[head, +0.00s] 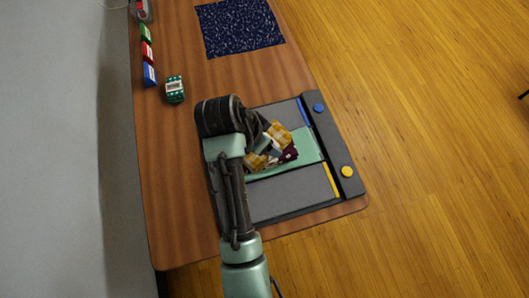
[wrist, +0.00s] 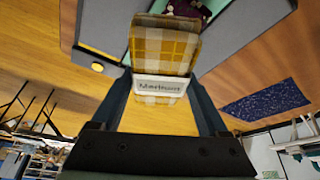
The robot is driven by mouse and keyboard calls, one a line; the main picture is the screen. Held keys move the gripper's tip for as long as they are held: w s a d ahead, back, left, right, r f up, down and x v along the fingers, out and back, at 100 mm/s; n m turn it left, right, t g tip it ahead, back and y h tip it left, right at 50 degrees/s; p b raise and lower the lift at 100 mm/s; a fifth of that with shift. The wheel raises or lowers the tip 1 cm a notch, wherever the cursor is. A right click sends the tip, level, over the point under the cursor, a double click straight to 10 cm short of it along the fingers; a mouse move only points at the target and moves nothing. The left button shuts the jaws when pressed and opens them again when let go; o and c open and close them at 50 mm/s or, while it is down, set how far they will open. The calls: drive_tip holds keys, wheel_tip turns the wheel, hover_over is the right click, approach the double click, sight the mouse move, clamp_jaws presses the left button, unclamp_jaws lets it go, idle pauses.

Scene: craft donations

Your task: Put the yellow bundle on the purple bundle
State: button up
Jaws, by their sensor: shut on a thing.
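The yellow bundle (wrist: 165,50), a yellow and white checked cloth with a white label band, is held between the fingers of my gripper (wrist: 160,78) in the wrist view. In the head view the yellow bundle (head: 279,133) shows beside my wrist, partly hidden by my arm. The purple bundle (head: 291,154) is dark and patterned and lies on the green strip of the grey board. It also shows at the top edge of the wrist view (wrist: 188,8), beyond the yellow bundle and mostly cut off. Whether the two bundles touch is unclear.
The grey board (head: 283,202) has a dark side bar with a blue knob (head: 318,108) and a yellow knob (head: 347,171). A teal box (head: 175,89), small coloured boxes (head: 148,52) and a dark blue patterned cloth (head: 239,28) lie farther up the wooden table.

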drive_tip(key=w+m, duration=0.2)
drive_tip(key=m+g+b, duration=0.1)
drive_tip(key=shift+w+d+r+h, duration=0.3)
drive_tip(key=shift+w+h, duration=0.1)
drive_tip(key=shift+w+d+r+m+g+b, duration=0.1)
drive_tip(key=shift+w+r+m+g+b, duration=0.3)
drive_tip(key=shift+m, duration=0.6)
drive_tip(key=shift+f, duration=0.15)
approach(290, 153)
drive_tip(key=a+f, duration=0.1)
drive_tip(key=w+f, duration=0.1)
drive_tip(key=f, duration=0.1)
drive_tip(key=w+a+f, duration=0.1)
drive_tip(key=f, duration=0.1)
drive_tip(key=shift+a+f, duration=0.1)
drive_tip(key=shift+a, duration=0.2)
drive_tip(key=o, duration=1.3)
drive_tip(key=shift+f, duration=0.1)
